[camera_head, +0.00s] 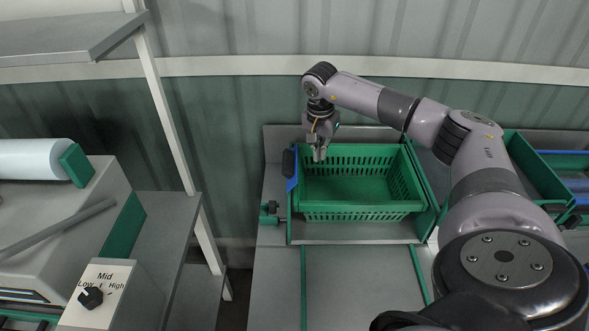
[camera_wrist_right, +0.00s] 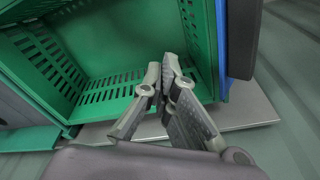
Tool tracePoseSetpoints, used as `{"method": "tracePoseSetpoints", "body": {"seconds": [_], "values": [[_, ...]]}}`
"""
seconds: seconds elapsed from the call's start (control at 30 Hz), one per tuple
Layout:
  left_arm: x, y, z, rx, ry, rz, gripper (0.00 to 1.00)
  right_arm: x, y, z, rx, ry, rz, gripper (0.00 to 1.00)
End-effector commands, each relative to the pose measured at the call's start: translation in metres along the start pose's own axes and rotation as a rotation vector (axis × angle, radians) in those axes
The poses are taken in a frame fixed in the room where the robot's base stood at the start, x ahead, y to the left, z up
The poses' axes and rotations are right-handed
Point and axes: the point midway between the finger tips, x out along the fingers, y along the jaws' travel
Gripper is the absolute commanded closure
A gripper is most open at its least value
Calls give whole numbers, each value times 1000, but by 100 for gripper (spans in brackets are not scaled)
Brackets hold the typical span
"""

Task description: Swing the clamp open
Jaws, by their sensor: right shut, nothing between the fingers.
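The clamp is a blue bar (camera_head: 291,184) with a black grip (camera_head: 288,163), at the left side of a green slatted crate (camera_head: 362,207). In the right wrist view the blue bar (camera_wrist_right: 222,40) stands along the crate's wall, with the dark grip (camera_wrist_right: 243,38) beside it. My right gripper (camera_head: 319,155) is over the crate's back left part, just right of the clamp and apart from it. Its fingertips are together and hold nothing; they also show in the right wrist view (camera_wrist_right: 161,76). My left gripper is not in view.
The crate looks empty and sits on a grey bench (camera_head: 350,285). A small green fitting with a dark knob (camera_head: 271,207) is left of the crate. Another green tray (camera_head: 535,175) is at the right. A machine with a Low-Mid-High dial (camera_head: 91,297) stands at the left.

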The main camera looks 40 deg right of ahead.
Motion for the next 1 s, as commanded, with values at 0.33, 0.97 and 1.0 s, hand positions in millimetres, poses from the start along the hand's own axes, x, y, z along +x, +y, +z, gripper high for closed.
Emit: {"method": "tracePoseSetpoints", "body": {"seconds": [0.33,0.97,1.0], "values": [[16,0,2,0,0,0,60,24,0,4,0,0,1,100],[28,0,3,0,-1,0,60,45,0,7,0,0,0,100],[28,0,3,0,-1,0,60,45,0,7,0,0,0,100]]}}
